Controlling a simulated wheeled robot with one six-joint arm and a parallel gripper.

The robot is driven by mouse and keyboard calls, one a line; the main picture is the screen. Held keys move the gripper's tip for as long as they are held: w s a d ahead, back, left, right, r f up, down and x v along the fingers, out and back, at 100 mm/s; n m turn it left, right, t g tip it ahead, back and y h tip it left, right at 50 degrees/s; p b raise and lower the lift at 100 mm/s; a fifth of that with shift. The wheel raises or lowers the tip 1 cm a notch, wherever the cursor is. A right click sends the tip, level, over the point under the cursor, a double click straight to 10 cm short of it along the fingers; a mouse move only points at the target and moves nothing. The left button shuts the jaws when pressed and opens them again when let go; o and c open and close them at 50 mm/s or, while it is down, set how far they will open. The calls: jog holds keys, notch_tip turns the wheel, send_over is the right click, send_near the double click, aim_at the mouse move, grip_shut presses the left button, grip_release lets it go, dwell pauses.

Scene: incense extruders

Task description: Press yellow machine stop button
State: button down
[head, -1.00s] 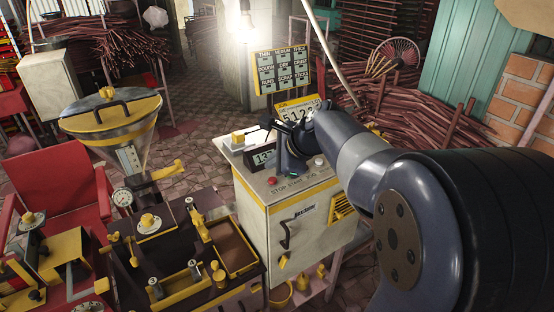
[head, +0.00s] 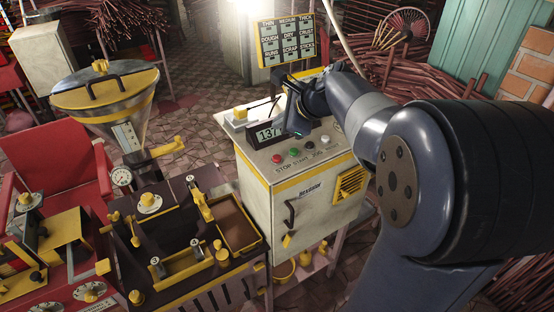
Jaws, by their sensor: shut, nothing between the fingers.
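The cream control cabinet (head: 318,190) with yellow trim stands in the middle of the head view. Its sloped top carries a red button (head: 276,158) at the left, above the STOP lettering. Green, dark and white buttons follow to the right, by START and JOG. My gripper (head: 296,131) is dark and shut, with nothing seen in it. It is over the cabinet top, behind the button row and beside the numeric display (head: 266,135) that reads about 137. It appears apart from the red button. My wrist hides the back right of the cabinet top.
A steel hopper (head: 125,125) with a yellow lid and a dark workbench (head: 190,250) with yellow fittings stand left of the cabinet. A yellow-framed sign (head: 286,40) rises behind the cabinet. Bundles of sticks (head: 480,70) fill the back right.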

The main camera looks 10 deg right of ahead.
jog(key=b, duration=0.6)
send_over(274, 155)
jog(key=s+d, duration=0.1)
jog(key=s, duration=0.1)
notch_tip(274, 155, down, 7)
jog(key=shift+d+r, duration=0.15)
jog(key=shift+r, duration=0.05)
jog(key=shift+f, duration=0.5)
jog(key=shift+f, duration=0.1)
dwell(0.7)
jog(key=shift+w+f, duration=0.1)
jog(key=shift+f, duration=0.2)
jog(key=shift+f+b, duration=0.55)
jog(key=shift+b, duration=0.05)
dwell(0.5)
jog(key=shift+r, duration=0.1)
jog(key=shift+r+p, duration=0.9)
jog(key=shift+p, duration=0.1)
